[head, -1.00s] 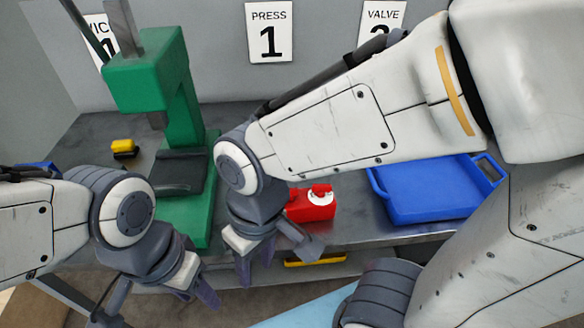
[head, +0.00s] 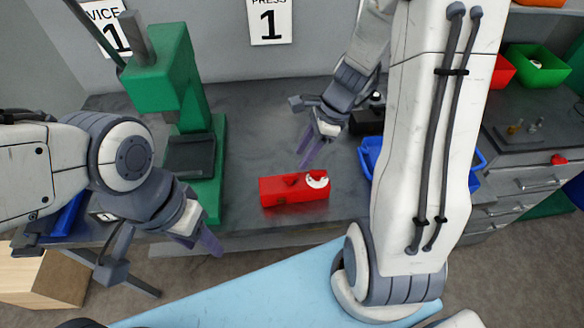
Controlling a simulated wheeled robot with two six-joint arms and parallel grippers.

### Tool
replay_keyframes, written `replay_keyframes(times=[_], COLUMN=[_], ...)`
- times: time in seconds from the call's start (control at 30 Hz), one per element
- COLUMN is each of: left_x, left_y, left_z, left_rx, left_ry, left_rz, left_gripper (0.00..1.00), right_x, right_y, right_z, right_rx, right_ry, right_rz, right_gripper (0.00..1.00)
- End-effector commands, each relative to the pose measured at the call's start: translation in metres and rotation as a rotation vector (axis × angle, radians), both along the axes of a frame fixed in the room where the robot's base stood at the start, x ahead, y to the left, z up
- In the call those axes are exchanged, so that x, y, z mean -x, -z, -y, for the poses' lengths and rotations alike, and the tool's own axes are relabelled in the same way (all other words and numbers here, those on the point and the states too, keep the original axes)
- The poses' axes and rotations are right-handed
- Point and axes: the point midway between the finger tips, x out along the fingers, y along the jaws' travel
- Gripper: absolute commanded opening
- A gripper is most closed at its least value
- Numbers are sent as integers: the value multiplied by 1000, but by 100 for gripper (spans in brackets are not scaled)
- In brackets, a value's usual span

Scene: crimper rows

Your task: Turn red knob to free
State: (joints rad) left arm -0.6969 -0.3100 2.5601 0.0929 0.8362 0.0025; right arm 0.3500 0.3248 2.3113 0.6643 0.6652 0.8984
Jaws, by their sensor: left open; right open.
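A red block (head: 278,192) lies on the grey bench in the middle of the head view. A white round dial (head: 318,183) with a small red knob (head: 311,179) sits at its right end. Which way the knob points is too small to tell. My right gripper (head: 310,152) is open and empty. It hangs above and behind the block, apart from the knob, with its fingers pointing down. My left gripper (head: 198,241) is open and empty at the bench's front edge, left of and in front of the block.
A green press (head: 165,90) stands at the back left. A blue tray (head: 480,160) is partly hidden behind my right arm. Red and green bins (head: 535,70) and a drawer cabinet (head: 520,182) stand at the right. The bench around the block is clear.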

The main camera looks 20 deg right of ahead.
Motion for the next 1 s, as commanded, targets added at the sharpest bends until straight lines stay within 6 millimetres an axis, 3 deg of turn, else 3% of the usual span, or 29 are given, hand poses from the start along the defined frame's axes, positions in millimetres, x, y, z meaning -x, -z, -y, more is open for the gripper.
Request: replay_keyframes(times=[0.1, 0.3, 0.5, 0.77, 0.8, 0.9, 1.0], left_x=[0, 0, 0, 0, 0, 0, 0], left_y=[4, 11, 13, 13, 13, 13, 13], left_z=[0, 0, 0, 0, 0, 0, 0], left_rx=[0, 0, 0, 0, 0, 0, 0], left_ry=[0, 1, 1, 1, 1, 1, 1], left_rz=[0, 0, 0, 0, 0, 0, 0], left_gripper=[50, 50, 50, 50, 50, 50, 50], right_x=[-1, -4, -6, -6, -6, -6, -6], right_y=[25, 55, 68, 69, 69, 69, 69], right_z=[-10, -22, -28, -28, -28, -28, -28], right_rx=[0, 0, 2, 2, 2, 2, 2], right_ry=[-4, -5, -4, -5, -5, -5, -5], right_rz=[-6, -4, -1, 0, 0, 0, 0], right_gripper=[45, 45, 45, 45, 41, 3, 0])
